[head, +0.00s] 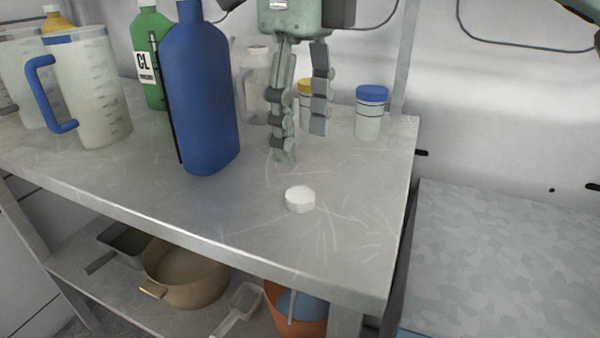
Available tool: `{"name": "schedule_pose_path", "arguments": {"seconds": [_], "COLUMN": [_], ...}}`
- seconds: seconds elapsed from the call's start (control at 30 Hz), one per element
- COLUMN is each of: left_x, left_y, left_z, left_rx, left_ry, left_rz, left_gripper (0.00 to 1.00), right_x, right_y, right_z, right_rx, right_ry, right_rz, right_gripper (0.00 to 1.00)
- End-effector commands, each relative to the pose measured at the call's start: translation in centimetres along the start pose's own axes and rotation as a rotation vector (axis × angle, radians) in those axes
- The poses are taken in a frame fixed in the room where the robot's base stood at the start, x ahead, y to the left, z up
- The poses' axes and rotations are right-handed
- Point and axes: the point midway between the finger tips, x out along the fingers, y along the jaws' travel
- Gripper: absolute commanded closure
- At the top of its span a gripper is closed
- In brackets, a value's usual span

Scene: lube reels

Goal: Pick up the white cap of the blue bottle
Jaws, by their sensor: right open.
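The white cap (300,199) lies alone on the metal table (240,214), near its front right part. The blue bottle (203,100) stands upright to the left of the cap; its top is cut off by the frame's upper edge. My right gripper (302,145) comes down from the top of the head view. Its two fingers point down, apart and empty, behind and above the cap, not touching it. My left gripper is not seen.
A green bottle (149,60) and a jug with a blue handle (92,90) stand left. A blue-lidded jar (370,113) stands right of my gripper, a yellow-capped one (305,88) behind it. The lower shelf holds a tan pot (185,278). The table around the cap is clear.

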Motion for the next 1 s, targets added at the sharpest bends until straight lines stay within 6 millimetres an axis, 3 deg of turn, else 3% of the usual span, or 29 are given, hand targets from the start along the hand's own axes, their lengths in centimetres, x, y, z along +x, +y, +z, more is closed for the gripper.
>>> {"name": "schedule_pose_path", "arguments": {"seconds": [0.5, 0.83, 1.0], "left_x": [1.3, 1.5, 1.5], "left_y": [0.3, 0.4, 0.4], "left_z": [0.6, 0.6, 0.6], "left_rx": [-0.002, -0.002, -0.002], "left_ry": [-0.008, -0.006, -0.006], "left_rz": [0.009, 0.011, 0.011], "left_gripper": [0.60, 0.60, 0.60], "right_x": [6.6, 7.6, 7.5], "right_y": [0.4, 0.4, 0.4], "right_z": [0.1, 0.2, 0.2], "right_rx": [0.000, 0.000, 0.000], "right_ry": [0.003, 0.001, 0.001], "right_rz": [0.002, 0.000, 0.001], "right_gripper": [0.41, 0.41, 0.60]}}
